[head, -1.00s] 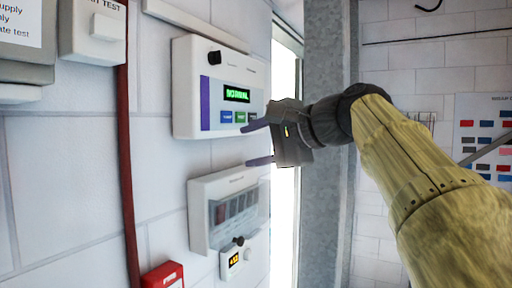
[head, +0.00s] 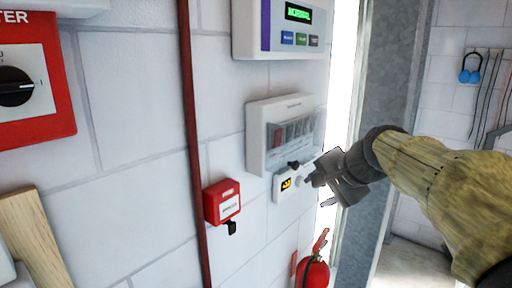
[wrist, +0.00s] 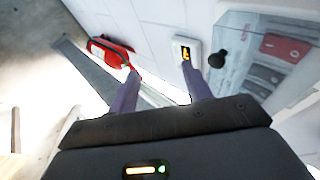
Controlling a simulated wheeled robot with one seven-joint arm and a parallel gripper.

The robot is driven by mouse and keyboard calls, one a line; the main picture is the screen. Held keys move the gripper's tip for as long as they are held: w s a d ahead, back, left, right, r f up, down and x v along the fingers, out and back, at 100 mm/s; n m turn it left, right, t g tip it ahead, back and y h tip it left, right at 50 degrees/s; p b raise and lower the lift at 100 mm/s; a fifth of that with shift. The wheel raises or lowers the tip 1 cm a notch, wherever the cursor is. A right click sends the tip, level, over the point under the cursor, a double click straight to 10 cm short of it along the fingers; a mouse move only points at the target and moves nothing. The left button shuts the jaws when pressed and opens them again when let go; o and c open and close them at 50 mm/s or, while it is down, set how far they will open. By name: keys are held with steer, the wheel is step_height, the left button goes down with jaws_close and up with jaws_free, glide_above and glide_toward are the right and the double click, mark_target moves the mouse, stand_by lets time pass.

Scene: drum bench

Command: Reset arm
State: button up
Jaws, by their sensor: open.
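The small display box (wrist: 186,50) shows just beyond the right fingertip there. I cannot tell whether a finger touches it. My arm, in a tan sleeve, reaches in from the right.
A clear-covered switch box (head: 258,135) and a panel with a green display (head: 247,30) hang above. A grey post (head: 385,110) stands right.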

steer(key=s+f+n+g+h, duration=0.1)
steer(key=s+f+n, duration=0.2)
steer(key=s+f, duration=0.3)
steer(key=s+f+n+g+h, duration=0.1)
steer(key=s+f, duration=0.4)
steer(key=f, duration=0.8)
steer(key=s+f+n+g+h, duration=0.2)
steer(key=s+f+n, duration=0.4)
steer(key=f, duration=0.4)
steer(key=shift+s+d+f+g+b, duration=0.25)
steer(key=shift+g+b, duration=0.2)
steer(key=shift+g, duration=0.25)
